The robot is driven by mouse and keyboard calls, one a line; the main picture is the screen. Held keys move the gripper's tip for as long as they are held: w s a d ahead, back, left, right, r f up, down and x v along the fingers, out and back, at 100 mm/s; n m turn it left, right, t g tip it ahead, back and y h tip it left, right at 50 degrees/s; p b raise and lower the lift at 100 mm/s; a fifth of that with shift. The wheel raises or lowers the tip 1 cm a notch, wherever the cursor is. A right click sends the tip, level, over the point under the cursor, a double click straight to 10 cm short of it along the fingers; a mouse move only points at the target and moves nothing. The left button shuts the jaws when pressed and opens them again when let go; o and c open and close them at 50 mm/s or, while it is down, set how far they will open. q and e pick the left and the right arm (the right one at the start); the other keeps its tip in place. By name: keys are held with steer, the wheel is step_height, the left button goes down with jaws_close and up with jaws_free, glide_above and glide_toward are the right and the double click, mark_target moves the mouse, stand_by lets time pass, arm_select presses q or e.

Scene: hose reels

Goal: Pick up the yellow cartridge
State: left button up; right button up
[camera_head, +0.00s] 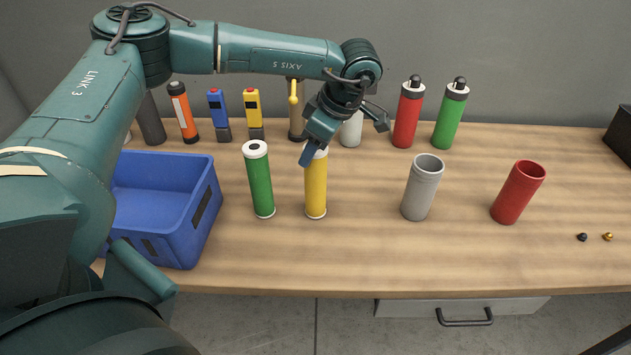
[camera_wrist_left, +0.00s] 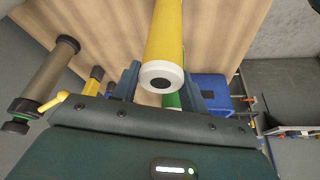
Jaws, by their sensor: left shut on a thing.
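The yellow cartridge (camera_head: 316,187) stands upright on the wooden table in the head view, its top partly hidden by my left gripper (camera_head: 312,155). In the left wrist view, the yellow cartridge (camera_wrist_left: 165,40) shows its white end cap with a dark centre between the two fingers of my left gripper (camera_wrist_left: 160,88). The left gripper is shut on the cartridge near its top. From these views I cannot tell whether the cartridge's base touches the table. My right gripper is not in view.
A green cartridge (camera_head: 259,180) stands just left of the yellow one. A blue crate (camera_head: 205,215) is farther left. A grey cup (camera_head: 422,188) and a red cup (camera_head: 518,192) stand to the right. Several bottles and tools line the back, including a red bottle (camera_head: 407,115).

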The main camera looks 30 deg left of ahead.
arm_select(q)
steer(key=shift+c, duration=0.9)
steer(key=shift+r, duration=0.1)
